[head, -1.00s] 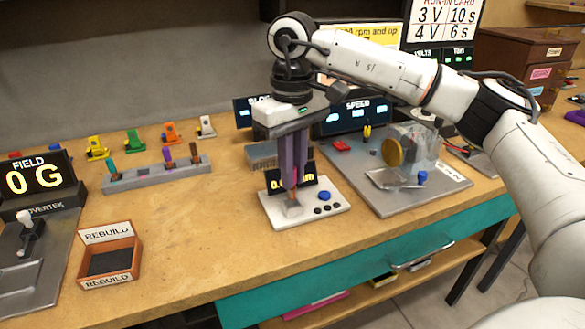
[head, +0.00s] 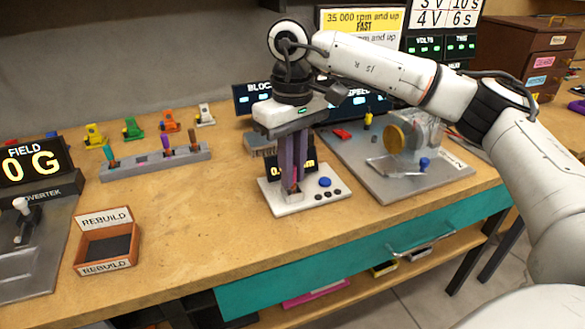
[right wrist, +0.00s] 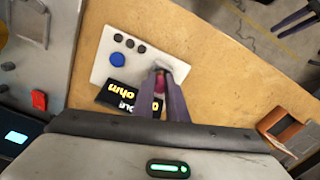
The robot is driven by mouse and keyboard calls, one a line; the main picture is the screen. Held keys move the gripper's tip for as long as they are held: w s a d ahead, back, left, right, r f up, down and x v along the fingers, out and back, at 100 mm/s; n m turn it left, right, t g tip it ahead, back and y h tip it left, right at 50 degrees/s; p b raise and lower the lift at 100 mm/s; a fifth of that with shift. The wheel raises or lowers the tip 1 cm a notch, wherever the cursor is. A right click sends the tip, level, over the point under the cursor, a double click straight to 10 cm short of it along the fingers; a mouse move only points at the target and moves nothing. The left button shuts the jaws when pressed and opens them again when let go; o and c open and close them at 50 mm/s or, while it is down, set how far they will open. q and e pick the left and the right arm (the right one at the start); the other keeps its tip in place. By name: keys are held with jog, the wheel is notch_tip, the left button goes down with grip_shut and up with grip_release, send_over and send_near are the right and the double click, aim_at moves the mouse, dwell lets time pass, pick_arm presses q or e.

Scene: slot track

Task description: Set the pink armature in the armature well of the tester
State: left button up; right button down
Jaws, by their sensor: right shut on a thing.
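The tester (head: 318,197) is a white plate with a blue button, several dark buttons and a small dark display marked ohm; it also shows in the right wrist view (right wrist: 112,68). My right gripper (head: 291,188) points straight down over the left part of the tester. Its purple fingers are shut on the pink armature (right wrist: 159,84), of which only a little shows between the fingertips. The armature is at the well (head: 295,196), a small grey block on the plate. The fingers hide whether it is seated in it. My left gripper is not in view.
An orange REBUILD bin (head: 107,257) stands at the front left. A grey rack (head: 155,166) with several coloured pieces lies behind it. A grey machine plate (head: 425,178) with a brass disc stands right of the tester. The bench between bin and tester is clear.

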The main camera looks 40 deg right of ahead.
jog(key=shift+f, duration=0.15)
jog(key=c, duration=1.7)
grip_release()
notch_tip(320, 180, up, 10)
jog(key=shift+r+p, duration=0.2)
jog(key=shift+p, duration=0.4)
